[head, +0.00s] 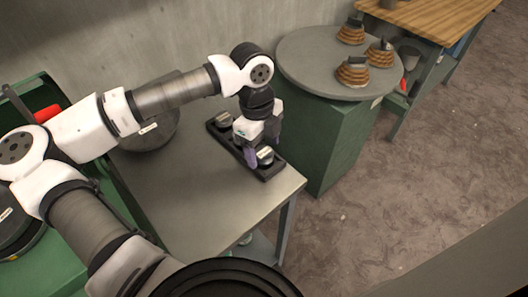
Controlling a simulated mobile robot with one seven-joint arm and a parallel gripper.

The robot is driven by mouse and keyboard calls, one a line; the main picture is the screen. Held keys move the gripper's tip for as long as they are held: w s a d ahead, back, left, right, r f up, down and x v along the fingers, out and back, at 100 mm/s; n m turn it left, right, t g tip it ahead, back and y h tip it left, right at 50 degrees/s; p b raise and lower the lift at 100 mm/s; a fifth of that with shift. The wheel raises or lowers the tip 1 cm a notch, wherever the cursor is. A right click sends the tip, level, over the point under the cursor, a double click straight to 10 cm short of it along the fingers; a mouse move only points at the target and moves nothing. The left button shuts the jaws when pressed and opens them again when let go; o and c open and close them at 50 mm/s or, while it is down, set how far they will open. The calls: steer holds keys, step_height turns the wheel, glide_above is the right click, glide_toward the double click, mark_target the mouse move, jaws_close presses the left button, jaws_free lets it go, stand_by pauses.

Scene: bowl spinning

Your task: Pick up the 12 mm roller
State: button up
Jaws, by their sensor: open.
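My gripper (262,145) points down over a dark narrow tray (273,172) on the grey table. A purple part shows at the gripper's lower left, and I cannot tell whether it is a finger or a thing behind it. A roller-like piece with a pale label (265,154) sits at the tray's near end, close beside the gripper. Another labelled piece (223,119) sits at the far end. The labels are too small to read, so I cannot tell which is the 12 mm roller. The tray's middle is hidden by the gripper.
The grey table (190,200) has clear room in front of the tray. A dark round lidded thing (150,130) stands at its left. A green stand with a round grey top (310,60) holds several stacked brown bowls (352,72). A wooden bench (440,18) stands beyond.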

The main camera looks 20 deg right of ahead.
steer(key=shift+f, duration=0.35)
steer(key=shift+c, duration=0.5)
steer(key=c, duration=1.3)
